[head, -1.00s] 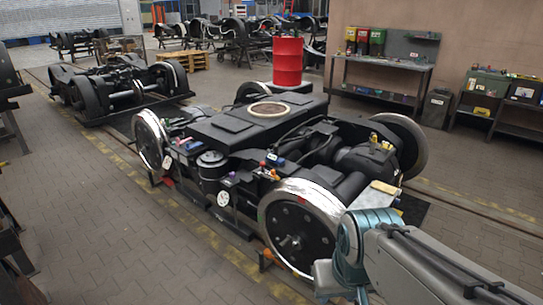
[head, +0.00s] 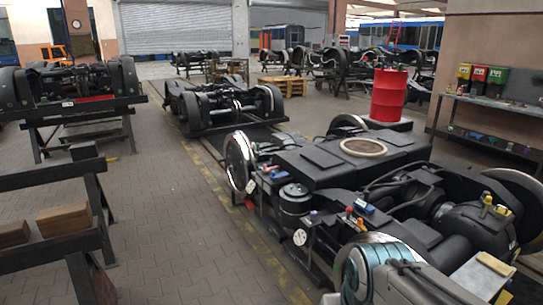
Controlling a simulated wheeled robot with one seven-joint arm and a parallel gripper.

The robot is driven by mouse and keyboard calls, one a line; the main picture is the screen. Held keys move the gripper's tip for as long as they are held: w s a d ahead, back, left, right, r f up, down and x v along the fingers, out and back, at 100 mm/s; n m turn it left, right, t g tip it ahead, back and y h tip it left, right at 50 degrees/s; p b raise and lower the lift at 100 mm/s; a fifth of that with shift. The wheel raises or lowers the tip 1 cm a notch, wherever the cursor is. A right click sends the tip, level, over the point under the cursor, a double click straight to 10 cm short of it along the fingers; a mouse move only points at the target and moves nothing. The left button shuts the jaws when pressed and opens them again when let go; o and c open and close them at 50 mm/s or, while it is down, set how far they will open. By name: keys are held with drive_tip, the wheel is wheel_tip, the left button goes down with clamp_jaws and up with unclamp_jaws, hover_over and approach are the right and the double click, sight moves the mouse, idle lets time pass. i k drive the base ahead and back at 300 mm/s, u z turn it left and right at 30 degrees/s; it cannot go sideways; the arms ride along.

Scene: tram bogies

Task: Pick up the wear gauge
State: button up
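I cannot pick out the wear gauge for certain in the head view. Several small coloured items lie on the near black bogie (head: 330,165). Among them are a blue item (head: 364,207) with red beside it, a small purple item (head: 314,216), and blue and red items near the left wheel (head: 278,174). Yellow items (head: 489,204) sit on the bogie's right part. They are too small to name surely. My arm, grey with teal bands, shows at the bottom right in front of the near wheel. My gripper's fingers are not in view.
A red drum (head: 389,95) stands behind the bogie. A bench (head: 500,105) with coloured bins (head: 479,78) is at the right wall. Another bogie (head: 220,105) stands farther back. Dark trestles (head: 60,182) with brown blocks (head: 63,219) are at the left. The paved aisle between is clear.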

sight(363, 205)
drive_tip(key=u, duration=0.5)
drive_tip(key=i, duration=3.1)
drive_tip(key=z, duration=1.55)
drive_tip(key=i, duration=0.85)
drive_tip(key=z, duration=0.6)
